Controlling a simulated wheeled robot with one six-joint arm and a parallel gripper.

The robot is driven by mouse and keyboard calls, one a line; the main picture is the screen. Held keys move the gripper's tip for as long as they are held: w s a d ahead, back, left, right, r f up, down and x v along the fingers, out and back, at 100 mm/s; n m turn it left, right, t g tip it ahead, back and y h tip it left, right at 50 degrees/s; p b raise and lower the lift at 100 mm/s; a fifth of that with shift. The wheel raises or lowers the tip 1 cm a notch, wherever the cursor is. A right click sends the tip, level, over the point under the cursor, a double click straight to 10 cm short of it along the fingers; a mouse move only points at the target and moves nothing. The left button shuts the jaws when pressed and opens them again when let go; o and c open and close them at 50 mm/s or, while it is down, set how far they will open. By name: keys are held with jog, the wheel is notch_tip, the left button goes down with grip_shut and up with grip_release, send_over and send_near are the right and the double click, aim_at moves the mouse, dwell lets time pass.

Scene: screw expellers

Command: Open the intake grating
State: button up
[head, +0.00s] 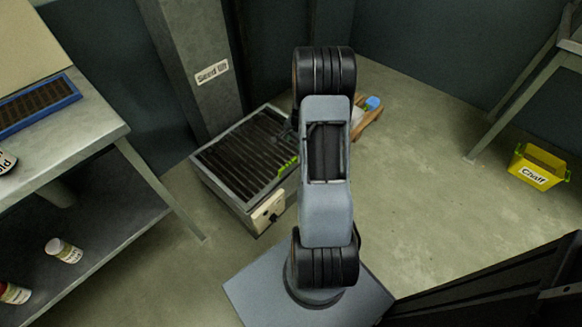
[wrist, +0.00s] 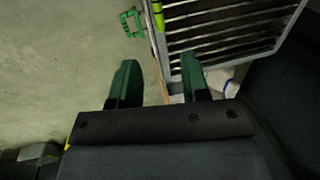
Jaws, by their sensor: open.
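The intake grating (head: 240,152), dark slats in a grey frame, lies flat on top of a low metal box (head: 228,192) on the floor. A yellow-green strip (head: 287,166) shows at its right edge. In the wrist view the grating (wrist: 225,28) fills the upper right, with the yellow-green strip (wrist: 158,15) at its left edge and a green handle-like piece (wrist: 132,22) further left. My gripper (wrist: 158,80) is open, its two green fingers apart and nothing between them. The right finger appears near the frame's corner; contact cannot be told. My arm hides the gripper in the head view.
A column labelled "Seed lift" (head: 197,70) stands behind the box. A metal table (head: 80,130) is at the left. A wooden item with a blue part (head: 370,110) lies behind my arm. A yellow "Chaff" bin (head: 538,168) is at the right. Floor between is clear.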

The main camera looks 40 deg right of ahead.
aim_at(291, 161)
jog(key=f+b, duration=0.1)
jog(key=f, duration=0.3)
jog(key=w+f+b, duration=0.1)
jog(key=f+b, duration=0.1)
jog(key=f, duration=0.3)
jog(key=w+f+b, duration=0.1)
jog(key=f, duration=0.4)
jog(key=shift+w+f+b, duration=0.1)
jog(key=shift+w+b, duration=0.15)
jog(key=shift+b, duration=0.1)
grip_shut()
